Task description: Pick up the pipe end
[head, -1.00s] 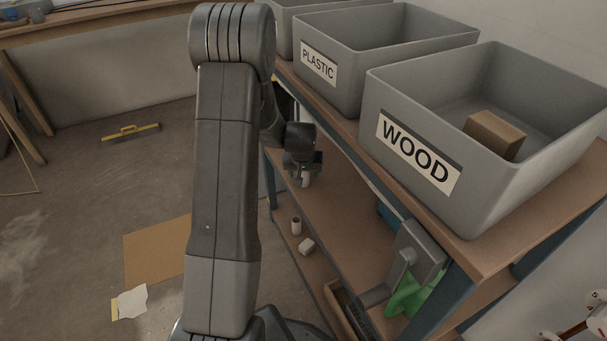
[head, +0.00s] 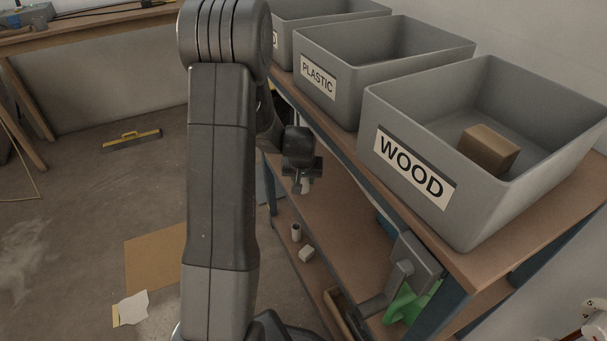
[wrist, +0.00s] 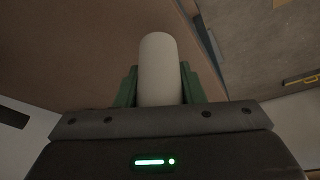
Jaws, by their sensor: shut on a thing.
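The pipe end is a short, plain off-white cylinder (wrist: 158,70) in the wrist view. My gripper (wrist: 159,88) is shut on it, with a green finger pressed to each side. Its lower part is hidden behind the gripper's body. In the head view my gripper (head: 304,179) is small and dark, over the blue-framed bench's lower level, with a bit of the pale pipe end (head: 306,186) showing below it.
Grey bins labelled PLASTIC (head: 318,78) and WOOD (head: 412,167) stand on the bench top; a brown block (head: 488,148) lies in the WOOD bin. Two pale pieces, one upright (head: 296,232) and one lying (head: 306,253), are on the lower shelf.

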